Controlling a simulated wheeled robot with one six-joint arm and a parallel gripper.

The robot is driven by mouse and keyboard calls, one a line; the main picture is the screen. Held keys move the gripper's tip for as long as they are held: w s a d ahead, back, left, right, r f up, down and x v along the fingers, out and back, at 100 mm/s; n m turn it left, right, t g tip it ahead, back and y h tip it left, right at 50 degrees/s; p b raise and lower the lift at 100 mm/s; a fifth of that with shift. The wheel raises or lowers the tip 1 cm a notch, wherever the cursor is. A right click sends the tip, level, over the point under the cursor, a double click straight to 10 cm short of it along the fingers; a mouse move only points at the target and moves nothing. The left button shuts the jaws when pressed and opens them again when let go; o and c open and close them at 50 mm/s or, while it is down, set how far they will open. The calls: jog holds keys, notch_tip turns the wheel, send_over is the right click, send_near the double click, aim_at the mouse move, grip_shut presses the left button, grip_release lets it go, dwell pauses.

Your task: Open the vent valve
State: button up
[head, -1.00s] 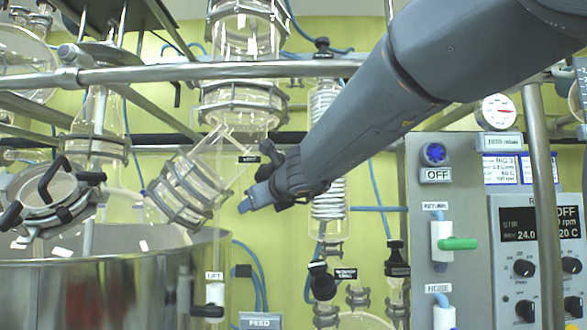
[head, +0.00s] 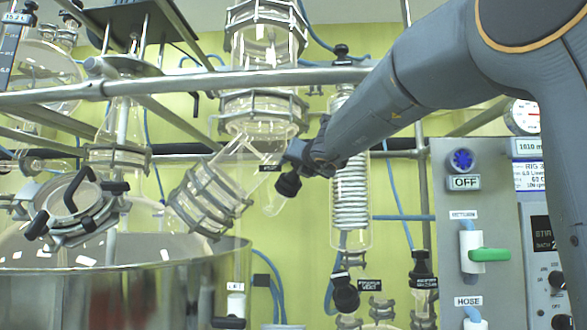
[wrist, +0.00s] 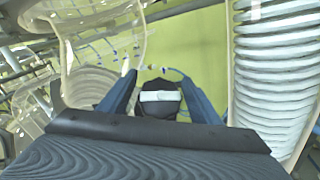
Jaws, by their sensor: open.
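My gripper (head: 290,158) is at the glassware in the middle of the head view, close to a small black label (head: 269,168) whose text is too small to read. A black knob (head: 288,184), which looks like the vent valve's, shows just below the gripper by a short glass tube. In the wrist view the two blue fingers of my gripper (wrist: 158,82) are apart, with a black knob (wrist: 160,103) with a white bar between them. I cannot tell whether the fingers touch it. Its lower part is hidden behind my gripper's body.
A coiled glass condenser (head: 351,195) stands close on the right, also in the wrist view (wrist: 270,85). An angled glass port (head: 208,200) is on the left. A metal rail (head: 200,82) crosses above. The control panel (head: 470,220) with a green handle is at the right.

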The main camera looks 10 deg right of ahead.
jog(key=shift+w, duration=0.55)
jog(key=c, duration=1.1)
jog(key=shift+o, duration=0.2)
jog(key=shift+a+n+y, duration=0.1)
jog(key=shift+n+y, duration=0.2)
